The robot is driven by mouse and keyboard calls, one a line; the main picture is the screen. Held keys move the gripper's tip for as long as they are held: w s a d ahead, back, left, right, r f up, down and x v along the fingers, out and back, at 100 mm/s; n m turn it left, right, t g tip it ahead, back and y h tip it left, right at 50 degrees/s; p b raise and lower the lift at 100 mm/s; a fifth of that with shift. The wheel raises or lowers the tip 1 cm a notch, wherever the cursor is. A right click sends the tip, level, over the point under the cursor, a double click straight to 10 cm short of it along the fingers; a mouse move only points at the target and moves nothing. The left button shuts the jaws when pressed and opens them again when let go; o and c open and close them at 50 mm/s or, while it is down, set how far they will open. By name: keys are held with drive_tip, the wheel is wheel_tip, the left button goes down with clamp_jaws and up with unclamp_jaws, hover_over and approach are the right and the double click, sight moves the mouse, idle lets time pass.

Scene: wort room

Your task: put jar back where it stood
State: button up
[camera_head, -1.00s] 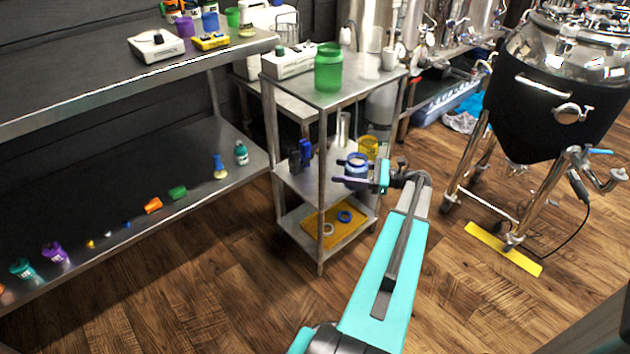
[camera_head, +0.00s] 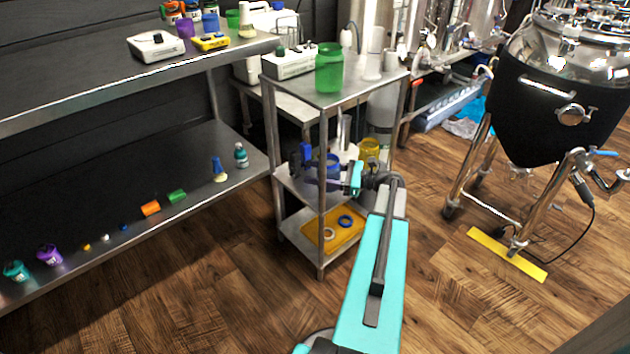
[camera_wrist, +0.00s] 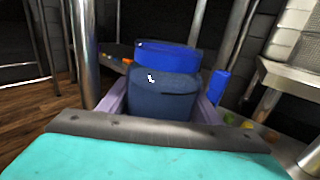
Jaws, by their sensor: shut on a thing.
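The jar (camera_wrist: 163,92) has a dark blue body and a brighter blue lid, and fills the middle of the wrist view. In the head view the blue jar (camera_head: 332,163) is partly hidden by my arm and a cart post. My gripper (camera_wrist: 165,108) is shut on it, one purple finger on each side. In the head view my gripper (camera_head: 326,182) is at the height of the cart's middle shelf (camera_head: 290,185). I cannot tell whether the jar touches the shelf.
A blue bottle (camera_wrist: 217,87) stands right of the jar in the wrist view. A yellow jar (camera_head: 369,148) is at the shelf's right side. A metal post (camera_wrist: 84,50) rises close at left. A green jar (camera_head: 329,68) stands on the cart's top.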

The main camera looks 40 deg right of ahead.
drive_tip(key=shift+w+a+f+b, duration=0.2)
drive_tip(key=shift+w+a+b, duration=0.2)
drive_tip(key=shift+w, duration=0.2)
drive_tip(key=shift+s+f+b, duration=0.1)
drive_tip(key=shift+f+b, duration=0.6)
drive_tip(key=shift+f, duration=0.95)
drive_tip(key=o, duration=1.3)
drive_tip(key=shift+f, duration=0.1)
drive_tip(key=shift+s+d+r, duration=0.15)
drive_tip(key=shift+r, duration=0.05)
drive_tip(key=shift+s+d+p, duration=0.25)
drive_tip(key=shift+s+p, duration=0.05)
drive_tip(key=p+v, duration=0.3)
drive_tip(key=v, duration=0.8)
